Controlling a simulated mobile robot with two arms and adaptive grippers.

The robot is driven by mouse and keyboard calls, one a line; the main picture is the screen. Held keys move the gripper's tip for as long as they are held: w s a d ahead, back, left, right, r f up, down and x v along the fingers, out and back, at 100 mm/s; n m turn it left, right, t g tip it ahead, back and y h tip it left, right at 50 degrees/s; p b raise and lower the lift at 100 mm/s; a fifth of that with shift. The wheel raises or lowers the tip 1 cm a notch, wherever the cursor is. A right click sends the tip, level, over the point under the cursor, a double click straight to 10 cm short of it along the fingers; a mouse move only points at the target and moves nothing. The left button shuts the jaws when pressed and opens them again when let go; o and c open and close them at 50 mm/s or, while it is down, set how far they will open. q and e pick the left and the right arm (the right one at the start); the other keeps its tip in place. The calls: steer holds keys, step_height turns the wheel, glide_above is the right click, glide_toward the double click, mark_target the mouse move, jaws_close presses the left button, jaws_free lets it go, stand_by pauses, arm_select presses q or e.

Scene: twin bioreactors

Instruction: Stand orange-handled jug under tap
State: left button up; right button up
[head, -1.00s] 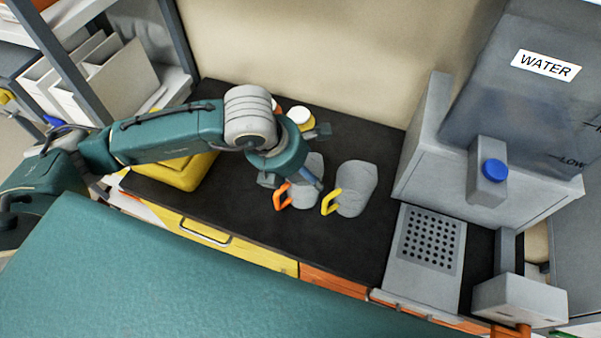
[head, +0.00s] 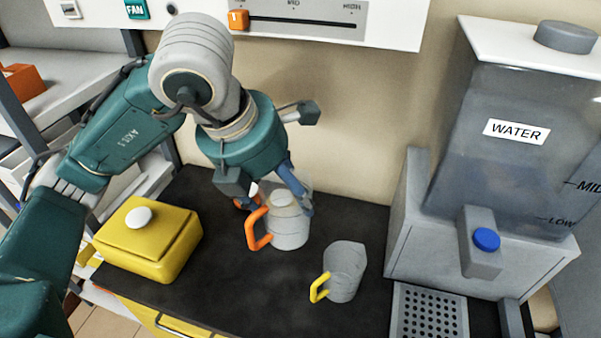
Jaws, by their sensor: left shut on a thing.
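The orange-handled jug (head: 289,233) is grey and upright, with its orange handle on the left. My left gripper (head: 293,190) is shut on it near its top and hides part of its rim. The jug looks raised off the dark counter, though its base clearance is hard to judge. The tap (head: 480,262), a grey block with a blue button, juts from the water dispenser (head: 480,160) at the right. Below it is the perforated drip tray (head: 400,318), with no jug on it and its near part cut off by the frame. My right gripper is not in view.
A yellow-handled jug (head: 346,272) stands on the dark counter (head: 235,290) between the held jug and the tray. A yellow box (head: 150,255) with a white knob sits at the left. A control panel with an orange slider (head: 238,19) hangs above.

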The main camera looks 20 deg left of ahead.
mark_target(269, 232)
arm_select(q)
steer(key=shift+r, duration=0.15)
steer(key=shift+s+a+f+m+g+h, duration=0.15)
steer(key=shift+f+m+g+h, duration=0.15)
steer(key=shift+f+m, duration=0.45)
steer(key=s+f+m+g, duration=0.1)
steer(key=m, duration=0.3)
steer(key=a+f+m+g+h, duration=0.1)
steer(key=f+m+g, duration=0.1)
steer(key=m, duration=0.3)
steer(key=s+a+f+m+g, duration=0.1)
steer(key=f+m, duration=0.1)
steer(key=m, duration=0.2)
steer(key=shift+s+f+m+g+h, duration=0.25)
steer(key=shift+s+g+h, duration=0.05)
steer(key=shift+s+h, duration=0.1)
steer(key=s+a+f+m+g+y, duration=0.3)
steer(key=s+f+m+y, duration=0.1)
steer(key=m, duration=1.1)
steer(key=shift+f+m, duration=0.4)
steer(key=shift+f, duration=0.3)
steer(key=shift+s+g, duration=0.15)
steer(key=shift+g, duration=0.15)
